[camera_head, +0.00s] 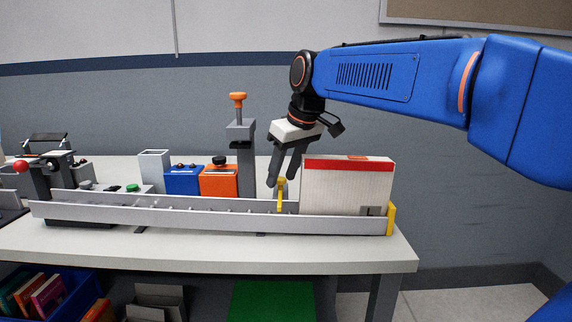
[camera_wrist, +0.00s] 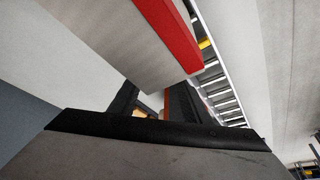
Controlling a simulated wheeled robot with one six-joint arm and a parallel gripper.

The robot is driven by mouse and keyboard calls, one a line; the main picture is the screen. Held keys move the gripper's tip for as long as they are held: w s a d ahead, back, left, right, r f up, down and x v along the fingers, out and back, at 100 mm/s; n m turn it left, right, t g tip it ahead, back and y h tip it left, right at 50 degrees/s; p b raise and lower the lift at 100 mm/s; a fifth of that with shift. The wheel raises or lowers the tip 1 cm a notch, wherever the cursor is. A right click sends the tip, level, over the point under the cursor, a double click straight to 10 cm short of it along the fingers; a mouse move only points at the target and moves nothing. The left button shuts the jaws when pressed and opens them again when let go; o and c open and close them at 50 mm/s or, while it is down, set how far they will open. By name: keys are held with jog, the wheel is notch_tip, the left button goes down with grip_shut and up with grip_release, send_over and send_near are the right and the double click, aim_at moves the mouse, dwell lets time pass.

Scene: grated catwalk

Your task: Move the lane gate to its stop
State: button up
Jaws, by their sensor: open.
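A long grey roller lane (camera_head: 150,211) runs along the front of the table. A slim upright yellow piece (camera_head: 281,197), which looks like the lane gate, stands in it just left of a large white box with a red stripe (camera_head: 345,188). My gripper (camera_head: 281,184) is open, pointing down at the top of the yellow piece, with its fingers close around or in front of it; I cannot tell whether they touch. A yellow end piece (camera_head: 391,219) caps the lane's right end. In the wrist view the box (camera_wrist: 130,45) and lane rollers (camera_wrist: 222,92) show beyond the fingers.
A grey post with an orange knob (camera_head: 241,135) stands behind the lane, left of my gripper. An orange box (camera_head: 219,181), a blue box (camera_head: 184,181) and a grey container (camera_head: 154,168) stand left of it. The lane left of the gate looks clear of boxes.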

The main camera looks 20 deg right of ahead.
jog(key=v, duration=1.7)
jog(key=shift+s+d+r, duration=0.1)
jog(key=shift+s, duration=0.1)
